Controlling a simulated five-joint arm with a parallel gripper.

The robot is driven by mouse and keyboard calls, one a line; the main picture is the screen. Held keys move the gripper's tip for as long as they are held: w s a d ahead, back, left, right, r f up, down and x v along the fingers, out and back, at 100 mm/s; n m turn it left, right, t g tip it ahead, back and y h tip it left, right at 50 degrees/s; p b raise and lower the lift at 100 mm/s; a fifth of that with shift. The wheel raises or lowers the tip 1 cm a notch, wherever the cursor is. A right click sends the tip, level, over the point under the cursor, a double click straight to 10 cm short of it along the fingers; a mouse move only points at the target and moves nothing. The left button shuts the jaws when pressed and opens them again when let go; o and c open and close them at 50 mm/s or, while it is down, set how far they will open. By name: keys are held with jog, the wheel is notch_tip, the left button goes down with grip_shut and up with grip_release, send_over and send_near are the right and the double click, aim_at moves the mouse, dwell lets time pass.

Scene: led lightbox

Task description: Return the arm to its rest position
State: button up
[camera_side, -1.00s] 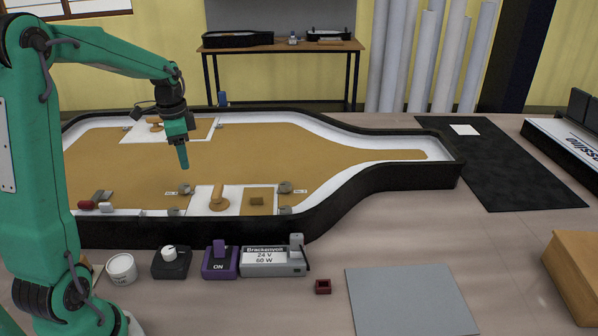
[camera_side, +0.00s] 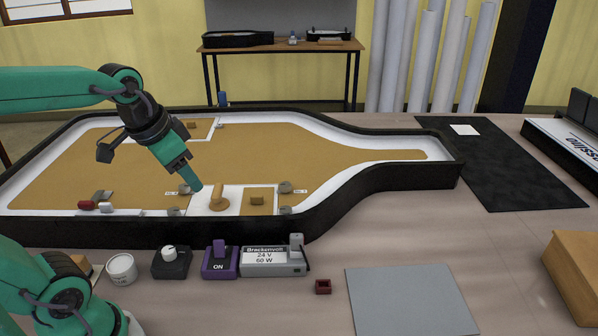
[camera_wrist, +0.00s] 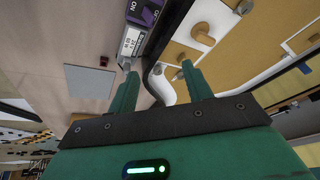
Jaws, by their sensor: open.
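My gripper (camera_side: 192,180) is green and hangs tilted over the bottle-shaped lightbox (camera_side: 340,199), its tip just left of the tan knob on the white panel. In the wrist view my gripper (camera_wrist: 158,70) has its two fingers spread apart with nothing between them. The lightbox has a black outer wall, white inner sides and a tan floor. The tan knob (camera_side: 219,203) also shows in the wrist view (camera_wrist: 203,33). I cannot tell from the side view how high the fingertip is above the lightbox floor.
In front of the lightbox stand a white pot (camera_side: 121,268), a black dial box (camera_side: 171,262), a purple switch (camera_side: 220,260) and a power supply (camera_side: 272,262). A small dark red block (camera_side: 323,287) and a grey sheet (camera_side: 410,301) lie to the right. A cardboard box (camera_side: 577,272) is at far right.

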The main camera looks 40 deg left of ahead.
jog(key=shift+n+t+h, duration=0.3)
jog(key=shift+n+t, duration=0.3)
jog(key=shift+s+d+f, duration=0.2)
jog(key=shift+s+d, duration=0.7)
jog(key=shift+s, duration=0.15)
jog(key=shift+s+d+f, duration=0.2)
jog(key=shift+s+d, duration=0.7)
jog(key=shift+s, duration=0.15)
